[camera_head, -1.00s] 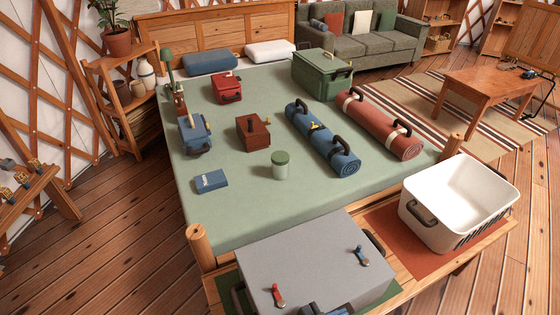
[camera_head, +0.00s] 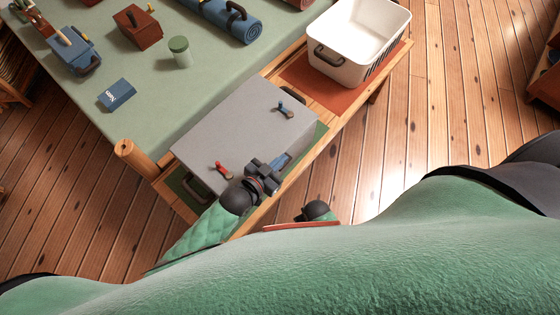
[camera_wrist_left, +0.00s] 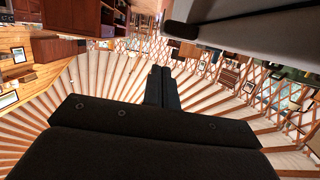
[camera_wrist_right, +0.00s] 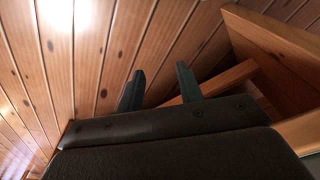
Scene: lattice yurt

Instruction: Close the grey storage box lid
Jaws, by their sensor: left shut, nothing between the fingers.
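The grey storage box (camera_head: 225,130) stands on the wooden bench at the foot of the bed. I cannot tell whether the lid is fully down or has a gap. My left gripper (camera_head: 278,163) is at the box's near edge, shut and empty; its closed fingers also show in the left wrist view (camera_wrist_left: 162,88). A grey box surface (camera_wrist_left: 250,14) is above right there. My right gripper (camera_wrist_right: 158,88) is open and empty, with floor and bench wood beyond it.
A white open bin (camera_head: 350,52) stands on a red mat (camera_head: 300,84) farther along the bench. The bed (camera_head: 140,70) holds a blue roll (camera_head: 235,22), a green-lidded jar (camera_head: 180,54) and a blue book (camera_head: 117,95). A bedpost (camera_head: 128,150) rises left of the box.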

